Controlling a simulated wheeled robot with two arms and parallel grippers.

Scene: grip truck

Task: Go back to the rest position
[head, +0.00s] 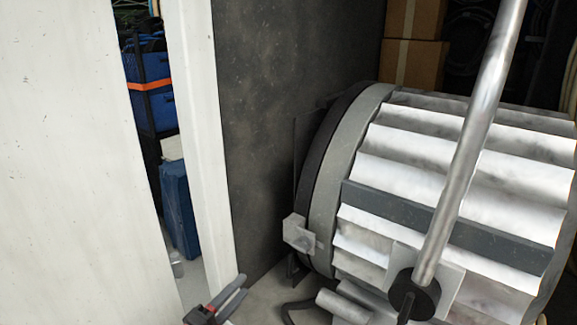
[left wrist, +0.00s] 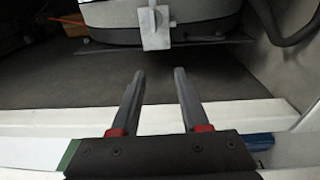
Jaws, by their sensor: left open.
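My left gripper (head: 241,286) is at the bottom of the head view, just left of centre, beside the foot of a white post. In the left wrist view my left gripper (left wrist: 160,73) shows two dark fingers with red bases, spread apart with nothing between them. My right gripper is in neither view.
A large ribbed grey drum (head: 405,187) fills the right side, with a metal pole (head: 470,140) in front. A white panel (head: 75,170) and white post (head: 201,130) stand at left. Blue crates (head: 150,95) show through the gap. A metal block (left wrist: 153,27) lies ahead of the fingers.

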